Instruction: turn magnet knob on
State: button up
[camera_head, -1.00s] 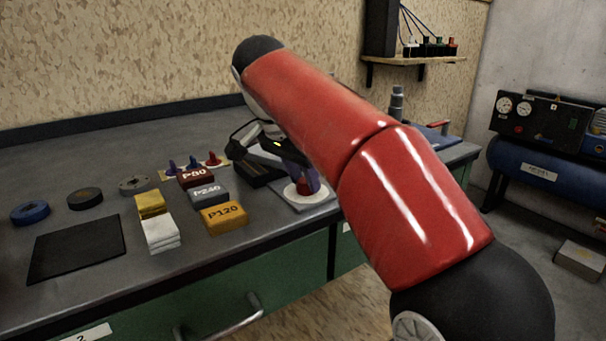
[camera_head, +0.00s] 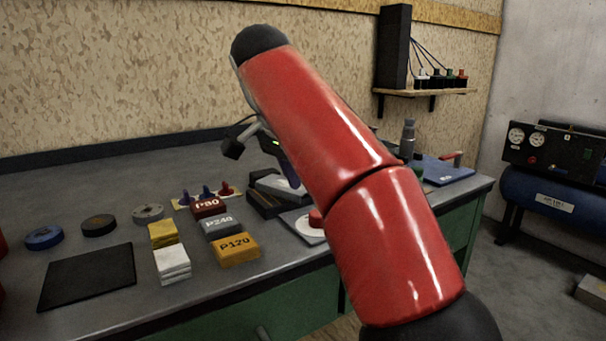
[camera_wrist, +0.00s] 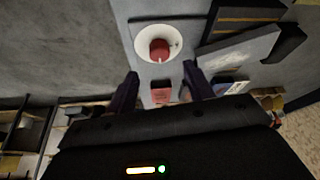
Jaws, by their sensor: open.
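The magnet knob is a red knob (camera_wrist: 159,49) on a round white dial (camera_wrist: 143,46), set on a grey plate. In the wrist view it lies ahead of my gripper (camera_wrist: 160,88), just beyond the fingertips and centred between them. My gripper is open with nothing between its two dark fingers. In the head view the red knob (camera_head: 315,218) and white dial (camera_head: 303,228) show at the bench's front edge, partly hidden by my red arm. The gripper is mostly hidden behind my arm there. A red label (camera_wrist: 161,95) shows between the fingers, below the dial.
Sanding blocks marked P80 (camera_head: 208,207), P240 (camera_head: 221,225) and P120 (camera_head: 236,250) stand left of the dial. A dark and grey block (camera_head: 265,203) lies close beside it. A blue plate (camera_head: 447,170) lies at the bench's right end. A black mat (camera_head: 88,277) lies at left.

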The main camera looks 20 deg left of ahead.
jog(key=shift+v, duration=0.8)
jog(key=s+d+f+n+y, duration=0.1)
jog(key=d+f+n, duration=0.1)
jog(key=d, duration=0.8)
jog(key=s+d+f+n, duration=0.1)
jog(key=d+f+n, duration=0.1)
jog(key=d, duration=0.7)
jog(key=s+d+f+n+t, duration=0.1)
jog(key=s+d+f, duration=0.5)
jog(key=f, duration=0.4)
jog(key=s+d+f+y, duration=0.1)
jog(key=s+d+f, duration=0.5)
jog(key=s+f, duration=0.3)
jog(key=shift+d+f+n+t, duration=0.3)
jog(key=shift+f+n+t, duration=0.1)
jog(key=shift+f, duration=0.3)
jog(key=shift+s+f, duration=0.3)
jog(key=shift+c, duration=0.4)
